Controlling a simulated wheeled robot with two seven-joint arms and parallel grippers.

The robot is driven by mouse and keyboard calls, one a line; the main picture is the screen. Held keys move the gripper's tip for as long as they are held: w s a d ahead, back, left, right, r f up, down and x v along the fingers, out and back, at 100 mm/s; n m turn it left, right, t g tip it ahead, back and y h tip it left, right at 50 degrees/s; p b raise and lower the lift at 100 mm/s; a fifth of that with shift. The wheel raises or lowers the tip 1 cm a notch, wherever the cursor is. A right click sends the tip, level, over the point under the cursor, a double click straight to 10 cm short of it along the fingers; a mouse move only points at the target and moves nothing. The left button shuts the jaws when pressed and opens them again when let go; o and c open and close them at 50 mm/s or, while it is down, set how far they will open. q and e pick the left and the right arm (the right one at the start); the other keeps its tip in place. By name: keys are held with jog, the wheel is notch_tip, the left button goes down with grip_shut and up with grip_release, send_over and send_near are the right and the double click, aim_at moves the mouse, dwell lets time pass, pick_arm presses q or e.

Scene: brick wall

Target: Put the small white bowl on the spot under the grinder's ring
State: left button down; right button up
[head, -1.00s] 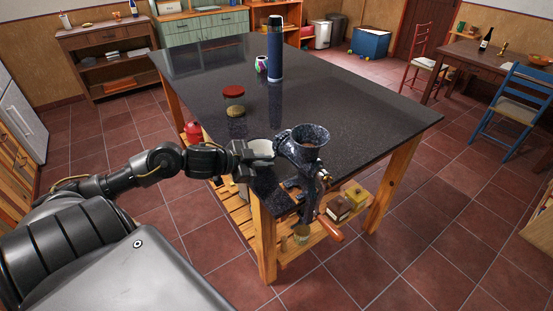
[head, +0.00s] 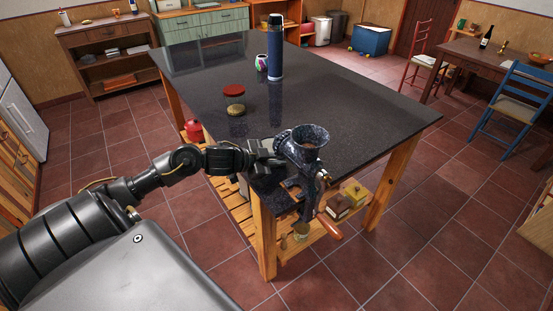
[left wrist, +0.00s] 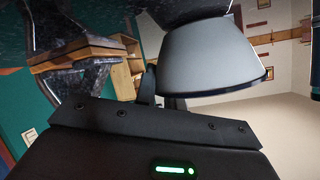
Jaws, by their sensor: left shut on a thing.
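The grinder (head: 305,150) is dark and speckled, with a wide hopper on top and a wooden-handled crank, at the near corner of the dark table (head: 335,115). My left gripper (head: 272,150) is just left of the hopper in the head view, partly behind the grinder. The small white bowl (left wrist: 208,58) fills the upper middle of the left wrist view, its wall pale grey in shade, with the shut left gripper (left wrist: 158,95) on it. In the head view the bowl is mostly or wholly hidden by the gripper and grinder. The spot under the ring cannot be made out. My right gripper is out of view.
A red-lidded jar (head: 234,100), a blue bottle (head: 275,48) and a patterned cup (head: 262,62) stand farther back on the table. Boxes (head: 345,200) sit on the lower shelf. The tabletop's middle right is clear.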

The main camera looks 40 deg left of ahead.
pick_arm(q)
jog(key=c, duration=1.9)
grip_release()
jog(key=shift+w+f, duration=0.1)
jog(key=shift+f, duration=0.05)
jog(key=o, duration=0.4)
jog(key=shift+r, duration=0.25)
jog(key=shift+s+a, duration=0.15)
jog(key=shift+s, duration=0.25)
jog(key=v, duration=1.1)
jog(key=shift+r, duration=0.1)
jog(key=shift+s, duration=0.1)
